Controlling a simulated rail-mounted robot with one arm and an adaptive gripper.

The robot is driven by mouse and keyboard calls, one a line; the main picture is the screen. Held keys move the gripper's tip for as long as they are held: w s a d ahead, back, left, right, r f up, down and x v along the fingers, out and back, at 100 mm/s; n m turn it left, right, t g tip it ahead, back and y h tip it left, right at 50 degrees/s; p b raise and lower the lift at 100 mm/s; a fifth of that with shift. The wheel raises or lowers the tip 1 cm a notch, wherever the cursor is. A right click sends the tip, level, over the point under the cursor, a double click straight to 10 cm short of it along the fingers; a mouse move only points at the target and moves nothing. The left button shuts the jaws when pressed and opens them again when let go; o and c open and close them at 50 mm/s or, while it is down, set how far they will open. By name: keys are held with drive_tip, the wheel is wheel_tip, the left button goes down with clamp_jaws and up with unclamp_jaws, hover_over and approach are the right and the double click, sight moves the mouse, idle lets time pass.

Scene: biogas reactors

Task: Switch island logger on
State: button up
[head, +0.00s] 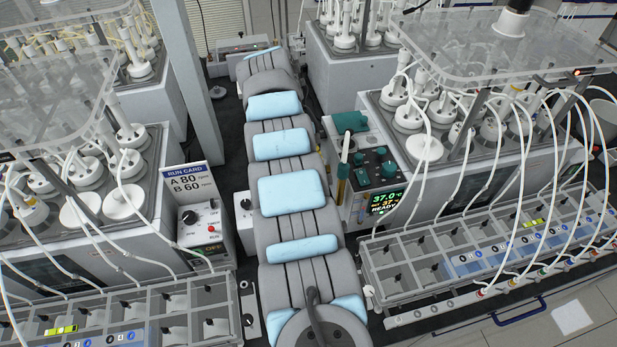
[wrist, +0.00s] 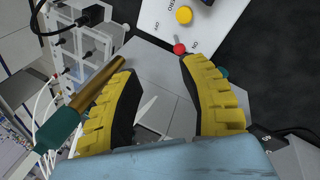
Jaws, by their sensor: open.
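In the wrist view, my gripper (wrist: 156,68) is open, with its two yellow-ribbed fingers spread and nothing between them. A white panel (wrist: 214,22) lies beyond the fingertips. It carries a red-tipped switch (wrist: 180,48) with small lettering beside it, and a round yellow button (wrist: 184,15). The red tip appears just beyond the gap, nearer the right fingertip, and looks untouched. Which way the switch is set, I cannot tell. The panel's name is cut off and unreadable. In the head view, my arm reaches to the far end of the aisle and its fingers are hidden.
A brass rod with a teal end (wrist: 88,92) passes close to the left finger. In the head view, bottle-topped reactors flank the arm closely. A control box reading 37.0 (head: 386,198) and a run card (head: 187,182) stand beside the aisle. Tubes drape over compartment trays (head: 440,265).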

wheel_tip(320, 180, up, 4)
drive_tip(key=shift+r, duration=0.1)
idle(0.6)
